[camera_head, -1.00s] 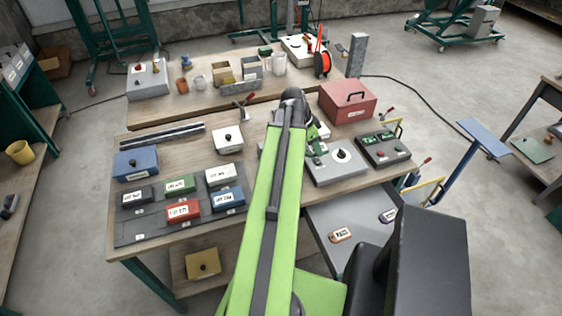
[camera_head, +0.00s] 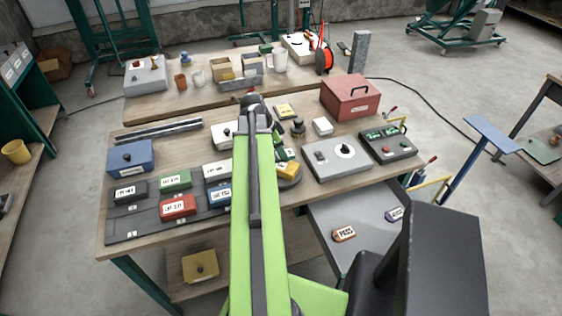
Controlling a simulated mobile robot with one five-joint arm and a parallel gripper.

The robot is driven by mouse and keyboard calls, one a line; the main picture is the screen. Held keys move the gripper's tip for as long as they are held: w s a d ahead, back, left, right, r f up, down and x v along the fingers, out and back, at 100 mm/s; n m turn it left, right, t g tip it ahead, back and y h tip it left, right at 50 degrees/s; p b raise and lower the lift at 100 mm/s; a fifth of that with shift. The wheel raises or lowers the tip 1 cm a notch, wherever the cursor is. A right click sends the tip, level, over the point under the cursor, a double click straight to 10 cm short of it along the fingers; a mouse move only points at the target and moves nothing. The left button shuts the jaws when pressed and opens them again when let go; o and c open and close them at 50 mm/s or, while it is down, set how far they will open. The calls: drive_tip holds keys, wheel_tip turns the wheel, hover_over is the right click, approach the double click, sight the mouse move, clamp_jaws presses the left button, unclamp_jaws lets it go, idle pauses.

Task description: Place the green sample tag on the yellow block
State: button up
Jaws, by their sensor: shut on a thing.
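My gripper (camera_head: 279,147) shows only partly at the right edge of my raised arm, which hides much of it. It appears shut on the small dark green sample tag (camera_head: 286,155). The yellow block (camera_head: 289,170) sits on a round grey disc (camera_head: 291,182) near the front edge of the bench, partly behind my arm. In the picture the tag is just above and slightly left of the block. I cannot tell whether they touch.
A red toolbox (camera_head: 350,97) stands behind. An open drawer (camera_head: 352,210) juts out at the front right.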

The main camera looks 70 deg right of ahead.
drive_tip(key=shift+f+b, duration=1.7)
drive_tip(key=shift+f, duration=0.4)
drive_tip(key=o, duration=1.3)
drive_tip(key=shift+r, duration=0.1)
drive_tip(key=shift+r+p, duration=0.3)
drive_tip(key=shift+p, duration=0.1)
drive_tip(key=p+v, duration=1)
drive_tip(key=v, duration=0.1)
drive_tip(key=shift+a+r+p, duration=0.15)
drive_tip(key=shift+r+p, duration=0.2)
drive_tip(key=shift+p, duration=0.05)
drive_tip(key=shift+w, duration=0.1)
